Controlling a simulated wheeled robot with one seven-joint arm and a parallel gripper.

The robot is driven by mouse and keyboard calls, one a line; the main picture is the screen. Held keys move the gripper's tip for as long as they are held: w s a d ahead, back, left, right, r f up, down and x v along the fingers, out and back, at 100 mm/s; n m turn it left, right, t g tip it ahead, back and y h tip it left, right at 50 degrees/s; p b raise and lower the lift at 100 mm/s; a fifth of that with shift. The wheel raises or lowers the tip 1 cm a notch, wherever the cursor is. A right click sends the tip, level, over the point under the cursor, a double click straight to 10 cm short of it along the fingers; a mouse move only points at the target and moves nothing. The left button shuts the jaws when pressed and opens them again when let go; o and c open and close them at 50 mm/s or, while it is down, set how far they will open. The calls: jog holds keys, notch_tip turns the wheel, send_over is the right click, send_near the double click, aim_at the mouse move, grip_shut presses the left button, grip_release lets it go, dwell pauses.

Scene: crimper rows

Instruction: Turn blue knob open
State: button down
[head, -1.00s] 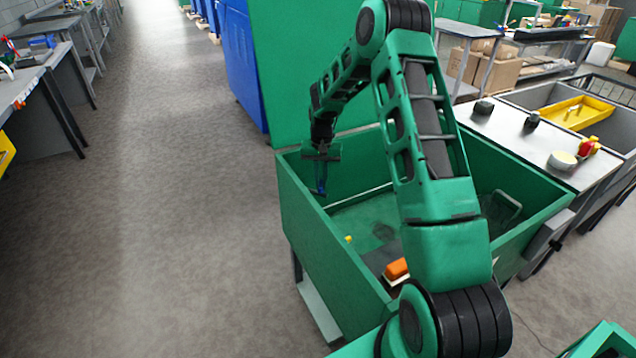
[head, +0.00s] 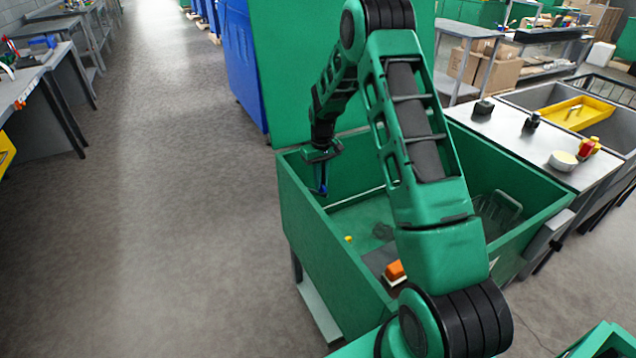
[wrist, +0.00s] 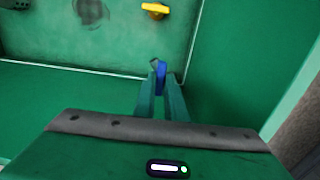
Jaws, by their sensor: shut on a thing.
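The blue knob (wrist: 160,76) shows in the wrist view between the two fingertips of my gripper (wrist: 159,80). The fingers are shut on it. In the head view my gripper (head: 319,188) is inside the green bin-shaped machine (head: 330,262), near its far left corner. A bit of blue shows at the fingertips there. The knob's exact angle is too small to tell.
A yellow piece (wrist: 155,10) sits on the green floor beyond the knob. The green walls stand close around my gripper. A counter (head: 500,130) with small items is at right.

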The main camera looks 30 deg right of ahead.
jog(key=shift+w+r, duration=0.2)
jog(key=shift+w, duration=0.1)
jog(key=c, duration=1.8)
grip_release()
jog(key=shift+s+f, duration=0.1)
jog(key=shift+s, duration=0.05)
notch_tip(320, 180, up, 11)
jog(key=shift+f, duration=0.15)
